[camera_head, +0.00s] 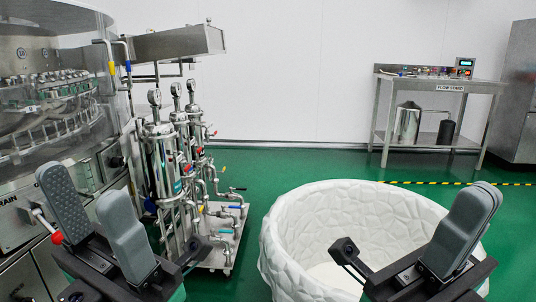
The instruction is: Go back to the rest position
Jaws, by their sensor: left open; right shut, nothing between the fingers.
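My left gripper (97,222) is at the lower left, with its two grey padded fingers spread apart and nothing seen between them. It is close in the picture to a lever with a red knob (57,238) on the front of the rotary washer (50,110). I cannot tell whether it touches the lever. My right gripper (462,228) is at the lower right, its grey fingers together and empty. It appears in front of the right side of a white tub (290,245), hiding part of the rim.
Steel filter pipes with gauges and valves (165,165) stand on a low base beside the washer. A steel table (440,84) with instruments stands at the back wall, a steel canister (407,122) on its lower shelf. A steel cabinet (518,95) is far right. Green floor (290,165) is clear behind the tub.

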